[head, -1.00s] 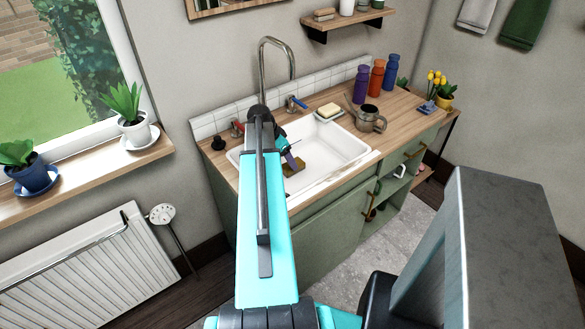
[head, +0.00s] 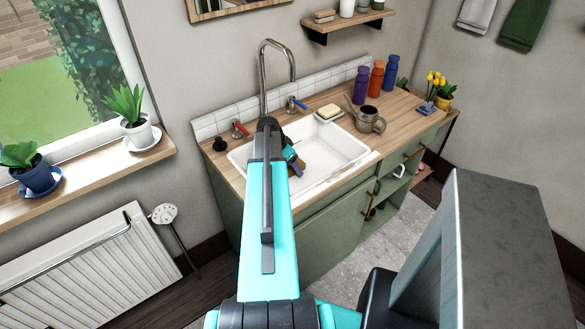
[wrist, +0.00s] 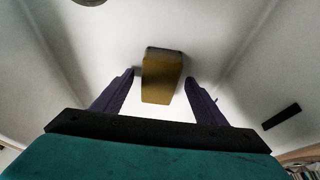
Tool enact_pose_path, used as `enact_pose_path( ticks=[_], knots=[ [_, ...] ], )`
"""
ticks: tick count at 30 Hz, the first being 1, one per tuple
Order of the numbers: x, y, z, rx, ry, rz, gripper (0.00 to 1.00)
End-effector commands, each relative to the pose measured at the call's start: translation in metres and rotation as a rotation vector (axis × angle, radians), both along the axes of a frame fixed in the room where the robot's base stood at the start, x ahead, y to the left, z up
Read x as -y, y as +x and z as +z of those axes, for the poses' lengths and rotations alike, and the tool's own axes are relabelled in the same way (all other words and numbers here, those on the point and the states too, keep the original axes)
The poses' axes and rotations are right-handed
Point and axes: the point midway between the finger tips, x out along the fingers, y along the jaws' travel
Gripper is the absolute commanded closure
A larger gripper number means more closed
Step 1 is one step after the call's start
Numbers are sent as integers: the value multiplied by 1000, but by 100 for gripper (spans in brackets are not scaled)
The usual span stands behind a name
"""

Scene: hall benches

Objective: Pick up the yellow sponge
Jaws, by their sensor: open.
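The yellow sponge (wrist: 161,80) lies in the white sink basin and shows dark yellow in the wrist view. My gripper (wrist: 160,84) is open, with one purple finger on each side of the sponge in that view and a visible gap on each side. I cannot tell how far above the sponge the fingertips are. In the head view, my gripper (head: 297,166) is inside the sink (head: 343,147), and my arm and fingers hide most or all of the sponge.
A tall curved faucet (head: 265,75) rises close behind my arm, with red and blue taps beside it. A pale block (head: 329,110) sits on a dish at the sink's back edge. A metal watering can (head: 370,121) and several bottles stand to the right.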

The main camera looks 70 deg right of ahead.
Motion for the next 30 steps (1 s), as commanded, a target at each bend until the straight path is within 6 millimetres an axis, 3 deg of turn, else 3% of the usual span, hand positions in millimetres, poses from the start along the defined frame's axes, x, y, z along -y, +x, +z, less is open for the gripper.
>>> enact_pose_path(
  ticks=[12,21,30],
  knots=[
    [0,0,0,0,0,-1,34],
    [0,0,1,0,0,-1,83],
    [0,-1,2,0,-1,-1,84]
  ],
)
